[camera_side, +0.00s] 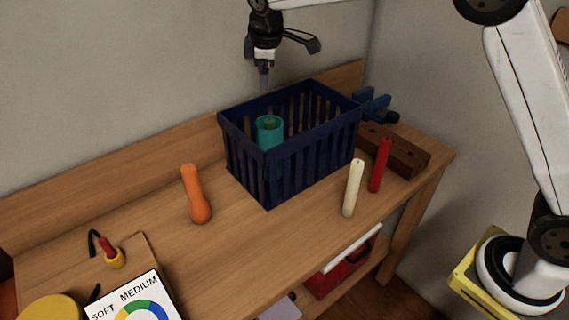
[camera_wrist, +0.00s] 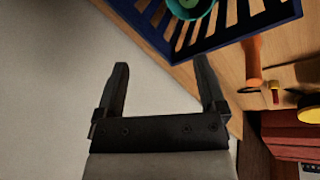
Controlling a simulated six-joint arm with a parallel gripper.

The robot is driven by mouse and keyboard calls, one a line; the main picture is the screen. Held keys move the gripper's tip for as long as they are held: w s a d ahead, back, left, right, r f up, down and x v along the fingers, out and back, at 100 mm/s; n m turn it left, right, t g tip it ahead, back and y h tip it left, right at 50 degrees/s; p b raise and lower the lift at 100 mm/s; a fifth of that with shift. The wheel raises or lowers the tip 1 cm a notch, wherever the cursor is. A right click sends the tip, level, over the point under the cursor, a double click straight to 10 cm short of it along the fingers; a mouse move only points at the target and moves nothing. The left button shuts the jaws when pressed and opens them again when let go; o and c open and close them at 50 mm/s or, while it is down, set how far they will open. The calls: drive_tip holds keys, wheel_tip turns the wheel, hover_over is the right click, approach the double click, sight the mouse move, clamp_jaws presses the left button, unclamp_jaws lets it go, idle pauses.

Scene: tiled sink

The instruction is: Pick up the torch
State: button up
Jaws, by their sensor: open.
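An orange torch (camera_side: 195,195), a slim body with a rounded wider end, stands slightly tilted on the wooden bench, left of the basket. It also shows in the wrist view (camera_wrist: 253,62), at the right beyond the basket's edge. My gripper (camera_side: 266,72) is above the back of the basket, up by the wall, apart from the torch. In the wrist view my gripper (camera_wrist: 162,67) is open, with nothing between its fingers.
A dark blue slatted basket (camera_side: 312,150) holds a teal cylinder (camera_side: 269,130). Cream (camera_side: 352,188) and red (camera_side: 380,165) sticks stand right of it, by a brown block (camera_side: 405,155). A dial card (camera_side: 135,302) lies front left. Bench around the torch is clear.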

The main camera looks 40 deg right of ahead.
drive_tip(key=w+a+r+m+t+y, duration=0.1)
drive_tip(key=w+a+m+t+y, duration=0.15)
drive_tip(key=a+t, duration=0.5)
drive_tip(key=s+a+g+y, duration=0.1)
drive_tip(key=s+a+y, duration=0.7)
drive_tip(key=a, duration=0.2)
approach(182, 173)
drive_tip(key=shift+n+g+y, duration=0.25)
drive_tip(key=shift+n, duration=0.2)
drive_tip(key=w+f, duration=0.2)
drive_tip(key=w, duration=0.1)
drive_tip(key=shift+w+a+f, duration=0.1)
drive_tip(key=shift+w+a, duration=0.05)
drive_tip(key=shift+a, duration=0.25)
drive_tip(key=shift+x, duration=1.3)
drive_tip(key=shift+x, duration=2.6)
